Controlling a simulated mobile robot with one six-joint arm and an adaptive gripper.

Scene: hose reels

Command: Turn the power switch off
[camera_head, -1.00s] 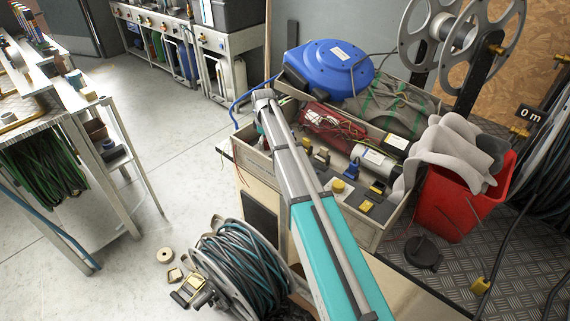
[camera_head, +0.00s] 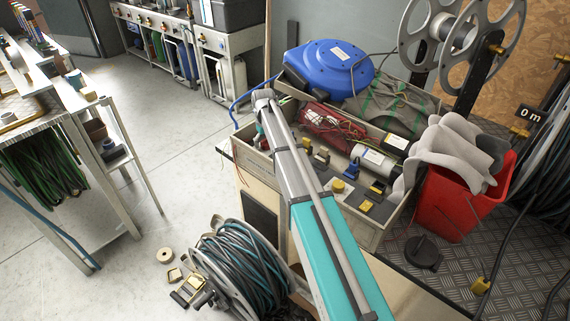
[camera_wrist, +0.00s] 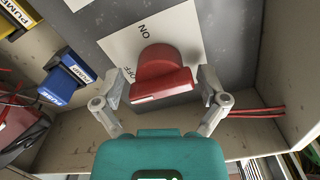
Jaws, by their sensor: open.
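A red power switch (camera_wrist: 164,76) with a broad knob sits on a white label plate (camera_wrist: 117,45) in the wrist view. The plate reads ON above the knob and OFF at its left. My gripper (camera_wrist: 163,88) is open, with one finger on the left of the red knob and one on the right. Gaps show between the fingers and the knob, so it is not gripped. In the head view my arm covers the spot, and I cannot make out the switch or the fingers there.
Blue (camera_wrist: 66,78) and yellow (camera_wrist: 28,14) labelled switches stand left of the knob. Box walls and red cables (camera_wrist: 257,113) lie close on the right. In the head view, a blue reel (camera_head: 328,68) and red bin (camera_head: 462,200) stand near the crate (camera_head: 362,233).

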